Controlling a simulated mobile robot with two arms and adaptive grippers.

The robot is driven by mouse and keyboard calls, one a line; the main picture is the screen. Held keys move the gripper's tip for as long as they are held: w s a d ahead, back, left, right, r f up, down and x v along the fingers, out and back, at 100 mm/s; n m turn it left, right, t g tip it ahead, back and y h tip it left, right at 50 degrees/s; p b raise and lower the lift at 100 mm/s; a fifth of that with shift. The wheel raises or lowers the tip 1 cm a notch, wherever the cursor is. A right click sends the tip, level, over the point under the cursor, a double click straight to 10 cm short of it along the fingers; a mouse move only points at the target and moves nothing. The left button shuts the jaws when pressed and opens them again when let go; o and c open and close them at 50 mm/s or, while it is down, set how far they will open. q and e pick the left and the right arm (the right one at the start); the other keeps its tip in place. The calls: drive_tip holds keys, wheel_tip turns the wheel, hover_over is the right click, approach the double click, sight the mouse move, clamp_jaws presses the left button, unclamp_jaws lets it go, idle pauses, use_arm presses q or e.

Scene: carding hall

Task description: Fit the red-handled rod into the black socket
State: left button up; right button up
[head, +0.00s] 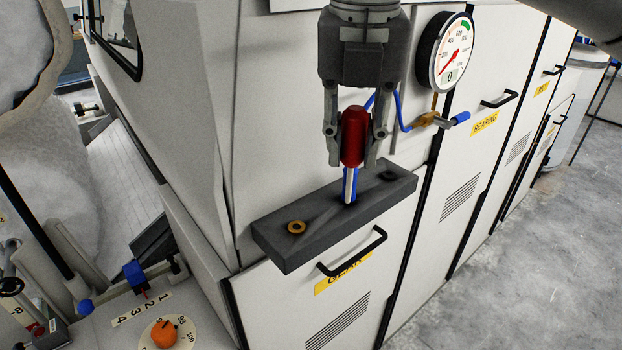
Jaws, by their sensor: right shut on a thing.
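My right gripper (351,155) points down and is shut on the red handle of the rod (355,130). The rod's blue-and-white shaft hangs below the handle, roughly upright. Its lower end overlaps the middle of a dark grey block (275,250); I cannot tell whether it touches the block or is in a hole there. The black socket (389,176) shows as a dark round spot near the block's right end, right of the shaft. A brass-ringed hole (297,228) is near the block's left end. My left gripper is not in view.
A pressure gauge (452,52) and a blue-handled valve lever (459,118) stick out right of the gripper. A black door handle (352,254) is just below the block. An orange knob (164,334) is at lower left. Clear floor (500,260) lies right.

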drive_tip(key=s+d+r+b, duration=0.2)
drive_tip(key=d, duration=0.4)
use_arm(q)
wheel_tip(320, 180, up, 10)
drive_tip(key=p, duration=1.3)
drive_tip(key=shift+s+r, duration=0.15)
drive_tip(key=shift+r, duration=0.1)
use_arm(e)
drive_tip(key=w+d, duration=0.2)
drive_tip(key=w, duration=0.6)
drive_tip(key=w+d+f, duration=0.1)
drive_tip(key=w+d, duration=0.2)
drive_tip(key=w, duration=0.5)
drive_tip(key=shift+w, duration=0.25)
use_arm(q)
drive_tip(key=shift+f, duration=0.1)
use_arm(e)
drive_tip(key=shift+f, duration=0.2)
use_arm(q)
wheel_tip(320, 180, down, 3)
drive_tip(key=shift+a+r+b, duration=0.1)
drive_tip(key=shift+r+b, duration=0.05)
drive_tip(key=shift+b, duration=1.05)
use_arm(e)
drive_tip(key=f, duration=0.5)
drive_tip(key=shift+w+a+f, duration=0.1)
drive_tip(key=shift+w+f, duration=0.25)
drive_tip(key=shift+f, duration=0.05)
